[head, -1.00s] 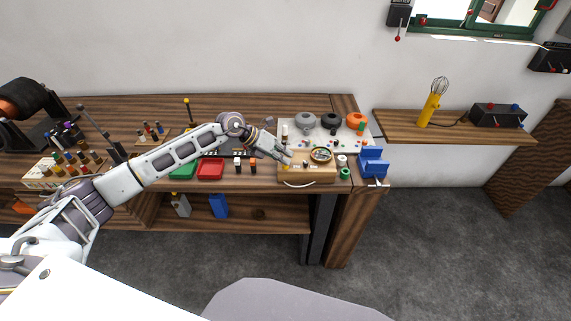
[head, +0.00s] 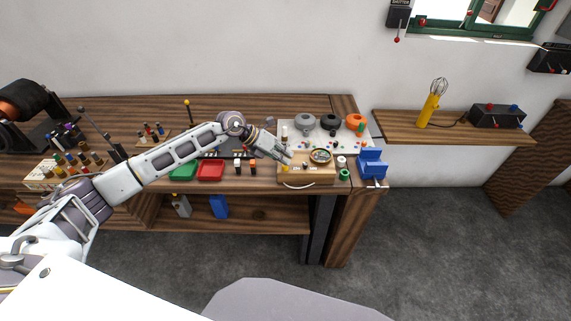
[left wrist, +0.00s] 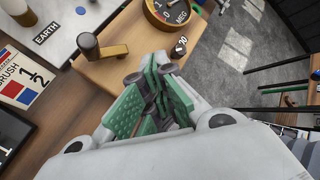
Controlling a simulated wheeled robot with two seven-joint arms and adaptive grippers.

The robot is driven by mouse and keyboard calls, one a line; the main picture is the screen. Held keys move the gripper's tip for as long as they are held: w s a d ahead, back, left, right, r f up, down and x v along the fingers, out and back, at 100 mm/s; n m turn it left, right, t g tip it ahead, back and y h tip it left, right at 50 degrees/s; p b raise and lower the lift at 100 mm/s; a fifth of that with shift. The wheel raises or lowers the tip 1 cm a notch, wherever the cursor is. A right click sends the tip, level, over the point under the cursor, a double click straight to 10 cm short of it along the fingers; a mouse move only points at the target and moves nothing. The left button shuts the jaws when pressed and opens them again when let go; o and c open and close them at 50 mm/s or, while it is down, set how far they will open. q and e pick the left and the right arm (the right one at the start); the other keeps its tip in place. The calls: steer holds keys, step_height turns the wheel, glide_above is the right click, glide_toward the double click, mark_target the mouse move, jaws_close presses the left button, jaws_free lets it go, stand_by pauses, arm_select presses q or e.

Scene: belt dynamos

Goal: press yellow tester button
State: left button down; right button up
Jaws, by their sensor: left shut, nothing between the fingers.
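The tester is a wooden box (head: 318,175) with a round gauge (head: 320,156) on top, at the right end of the bench. A small yellow button (head: 285,168) shows at its left front in the head view. My left gripper (head: 288,159) is over the left part of the box, its tips close to the button; I cannot tell whether they touch. In the left wrist view, its green-padded fingers (left wrist: 150,92) are together and empty, and hide that part of the box. The gauge (left wrist: 175,10) and a black knob (left wrist: 180,47) show beyond them. My right gripper is not in view.
Behind the box is a white board (head: 297,132) with grey, black and orange round parts. A blue holder (head: 372,164) stands to the right. Red (head: 210,171) and green trays lie left.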

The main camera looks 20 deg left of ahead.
arm_select(q)
steer(key=shift+w+r+p, duration=0.1)
steer(key=shift+r+p, duration=1.15)
steer(key=shift+r, duration=1.25)
